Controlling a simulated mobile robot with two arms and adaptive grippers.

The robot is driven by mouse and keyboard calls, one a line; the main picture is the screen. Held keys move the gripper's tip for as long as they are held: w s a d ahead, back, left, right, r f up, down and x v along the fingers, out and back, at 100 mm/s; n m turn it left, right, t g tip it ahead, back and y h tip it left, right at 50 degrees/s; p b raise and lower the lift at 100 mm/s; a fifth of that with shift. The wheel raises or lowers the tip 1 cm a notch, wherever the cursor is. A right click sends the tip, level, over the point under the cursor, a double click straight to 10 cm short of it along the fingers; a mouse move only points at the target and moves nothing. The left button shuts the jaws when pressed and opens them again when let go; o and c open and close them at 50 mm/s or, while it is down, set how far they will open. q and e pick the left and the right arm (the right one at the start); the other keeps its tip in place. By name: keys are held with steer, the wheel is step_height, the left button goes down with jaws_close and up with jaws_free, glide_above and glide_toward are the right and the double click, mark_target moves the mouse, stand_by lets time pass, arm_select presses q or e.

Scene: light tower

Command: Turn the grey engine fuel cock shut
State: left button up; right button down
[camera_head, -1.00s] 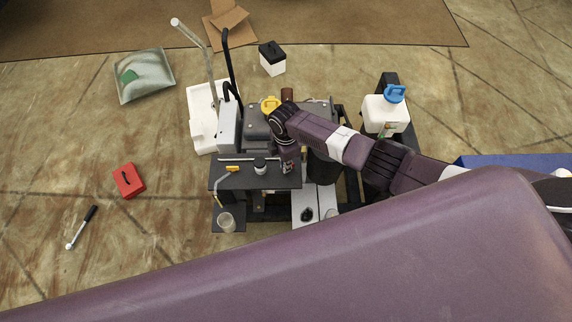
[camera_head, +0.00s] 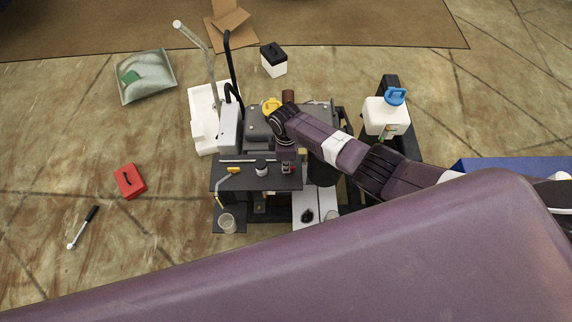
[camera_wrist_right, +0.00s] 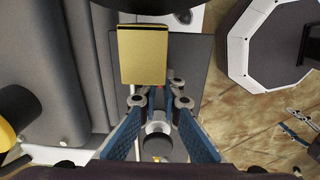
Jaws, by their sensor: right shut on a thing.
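My right gripper (camera_head: 286,170) reaches down at the right part of the dark shelf (camera_head: 232,183) in front of the engine. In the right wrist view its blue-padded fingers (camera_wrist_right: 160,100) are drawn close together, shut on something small. The grey fuel cock appears to be what they hold, but the fingers and wrist hide most of it, so its handle angle cannot be told. A yellow block (camera_wrist_right: 142,53) lies just beyond the fingertips in that view. My left gripper is out of view.
A small dark-topped jar (camera_head: 261,167) and a yellow-handled lever (camera_head: 232,170) are on the shelf to the gripper's left. The engine's yellow cap (camera_head: 271,104) is behind. A blue-capped jug (camera_head: 384,117) stands to the right. A red box (camera_head: 129,180) lies on open floor.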

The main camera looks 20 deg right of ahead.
steer(key=c, duration=2.1)
jaws_free()
step_height(320, 180, up, 12)
